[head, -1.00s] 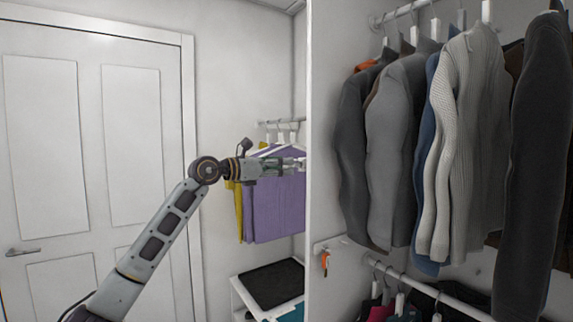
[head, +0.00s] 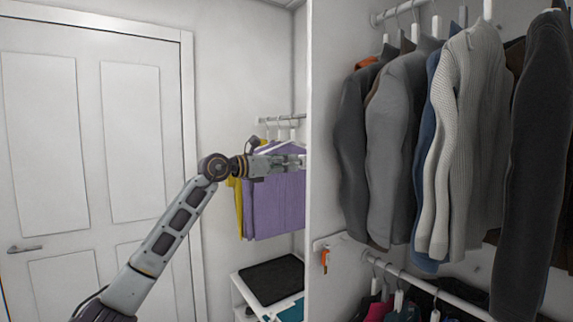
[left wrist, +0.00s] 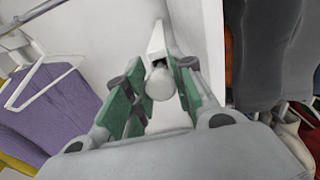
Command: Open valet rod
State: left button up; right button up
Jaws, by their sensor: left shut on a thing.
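The valet rod (left wrist: 160,84) shows in the left wrist view as a white rounded rod end in front of a pale bracket on the white closet panel (head: 320,120). My left gripper (left wrist: 158,95) has its green-padded fingers on both sides of the rod end and is shut on it. In the head view my left gripper (head: 292,162) is at the front edge of the panel, and the rod cannot be made out there. My right gripper is in neither view.
Purple and yellow garments (head: 275,208) hang just behind my left gripper. Jackets and sweaters (head: 395,150) hang right of the panel. A low shelf unit (head: 237,290) stands below the purple garments. A white door (head: 90,150) is at the left, with clear space before it.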

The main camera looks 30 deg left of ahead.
pick_arm(q)
grip_shut()
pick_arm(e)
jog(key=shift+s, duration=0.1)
pick_arm(q)
jog(key=shift+b+v, duration=0.45)
jog(key=shift+v, duration=0.3)
jog(key=shift+b+v, duration=0.5)
jog(key=shift+v, duration=0.45)
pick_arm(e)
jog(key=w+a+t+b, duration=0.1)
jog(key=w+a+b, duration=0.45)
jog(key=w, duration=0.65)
pick_arm(q)
jog(key=b+v, duration=0.4)
jog(key=v, duration=1.3)
jog(key=shift+s+a, duration=0.25)
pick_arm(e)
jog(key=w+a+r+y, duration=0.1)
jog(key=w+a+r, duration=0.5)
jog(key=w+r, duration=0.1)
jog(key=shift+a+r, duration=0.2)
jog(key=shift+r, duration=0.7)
pick_arm(q)
jog(key=o, duration=0.9)
grip_release()
